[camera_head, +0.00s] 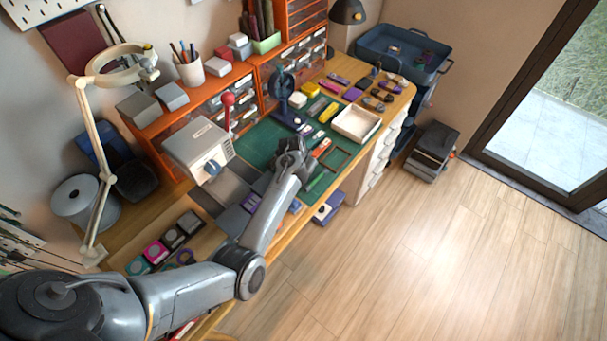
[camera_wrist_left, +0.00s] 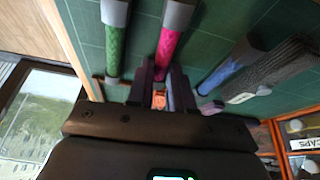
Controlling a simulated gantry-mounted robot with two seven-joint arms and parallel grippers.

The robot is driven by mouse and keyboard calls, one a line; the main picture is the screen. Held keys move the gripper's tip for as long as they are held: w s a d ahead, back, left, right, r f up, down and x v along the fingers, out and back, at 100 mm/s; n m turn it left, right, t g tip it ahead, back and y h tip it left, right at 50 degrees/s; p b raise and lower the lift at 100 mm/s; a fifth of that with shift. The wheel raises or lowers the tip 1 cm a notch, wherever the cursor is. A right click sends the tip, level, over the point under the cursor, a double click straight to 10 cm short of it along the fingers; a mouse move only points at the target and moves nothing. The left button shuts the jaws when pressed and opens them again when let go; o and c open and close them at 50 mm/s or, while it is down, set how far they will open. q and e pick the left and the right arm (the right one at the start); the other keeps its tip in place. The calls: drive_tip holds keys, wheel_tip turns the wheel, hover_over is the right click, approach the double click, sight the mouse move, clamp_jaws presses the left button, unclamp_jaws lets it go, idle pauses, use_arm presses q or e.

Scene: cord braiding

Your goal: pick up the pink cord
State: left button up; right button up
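The pink cord (camera_wrist_left: 169,46) shows in the left wrist view as a bright pink braided piece with a grey end cap at the top of the picture. My left gripper (camera_wrist_left: 162,76) has its two dark fingers on either side of the pink cord's lower part. I cannot tell whether the fingers press on it or stand apart from it. In the head view my left gripper (camera_head: 291,150) is low over the green mat (camera_head: 258,140) and hides what lies beneath it. My right gripper is not in view.
In the left wrist view a green cord (camera_wrist_left: 115,48) lies left of the pink one, and a blue-purple cord (camera_wrist_left: 232,68) lies right. Open floor lies right of the bench.

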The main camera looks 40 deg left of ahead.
use_arm(q)
clamp_jaws()
